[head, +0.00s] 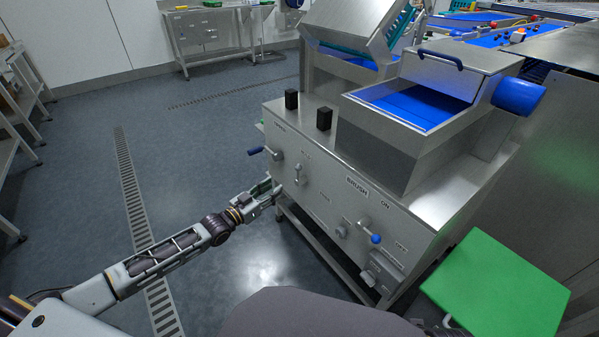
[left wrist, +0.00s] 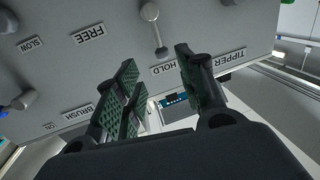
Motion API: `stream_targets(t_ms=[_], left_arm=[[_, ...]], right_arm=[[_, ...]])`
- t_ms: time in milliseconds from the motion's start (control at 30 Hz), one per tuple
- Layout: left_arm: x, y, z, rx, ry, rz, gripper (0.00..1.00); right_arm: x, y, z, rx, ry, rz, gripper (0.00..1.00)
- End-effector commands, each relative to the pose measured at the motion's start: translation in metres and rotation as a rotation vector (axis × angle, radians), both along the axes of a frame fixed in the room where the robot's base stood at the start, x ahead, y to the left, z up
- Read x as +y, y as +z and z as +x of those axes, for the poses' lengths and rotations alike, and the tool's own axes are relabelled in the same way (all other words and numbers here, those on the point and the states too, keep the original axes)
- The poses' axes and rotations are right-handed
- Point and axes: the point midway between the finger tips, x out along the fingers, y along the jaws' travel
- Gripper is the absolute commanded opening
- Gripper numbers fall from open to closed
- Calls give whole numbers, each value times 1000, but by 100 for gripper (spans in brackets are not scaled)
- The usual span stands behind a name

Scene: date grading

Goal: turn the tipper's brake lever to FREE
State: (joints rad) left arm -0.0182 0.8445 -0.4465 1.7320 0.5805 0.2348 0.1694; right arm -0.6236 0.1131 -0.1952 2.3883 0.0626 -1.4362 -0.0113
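The brake lever (left wrist: 157,34) is a short grey arm on the steel control panel, with its round hub at the top edge of the left wrist view. Its free end lies close to the HOLD label (left wrist: 177,65) and away from the FREE label (left wrist: 90,33). The TIPPER label (left wrist: 228,60) is to the right. In the head view the lever (head: 298,175) is small, on the panel's left part. My left gripper (left wrist: 158,75) is open, with the lever's end just beyond the gap between its fingers. In the head view it (head: 268,190) is beside the panel. My right gripper is not in view.
A blue-handled lever (head: 256,150) sticks out left of the brake lever. A blue-knobbed lever (head: 374,237) is further right, near the BRUSH label (head: 357,187). Two black blocks (head: 324,119) stand on the machine's top. A green platform (head: 497,288) is at lower right. Open floor lies left.

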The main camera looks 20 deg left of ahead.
Motion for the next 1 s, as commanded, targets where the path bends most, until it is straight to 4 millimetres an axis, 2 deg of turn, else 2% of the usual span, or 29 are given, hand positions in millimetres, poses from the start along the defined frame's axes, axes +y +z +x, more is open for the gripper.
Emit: stream_targets(t_ms=[367, 833, 1000], left_arm=[[-2, -1, 4, 0, 1, 0, 39], [-15, -1, 30, 0, 1, 0, 39], [-20, -1, 41, 0, 1, 0, 39]], right_arm=[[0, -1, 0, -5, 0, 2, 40], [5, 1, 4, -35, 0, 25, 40], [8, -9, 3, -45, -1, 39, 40]])
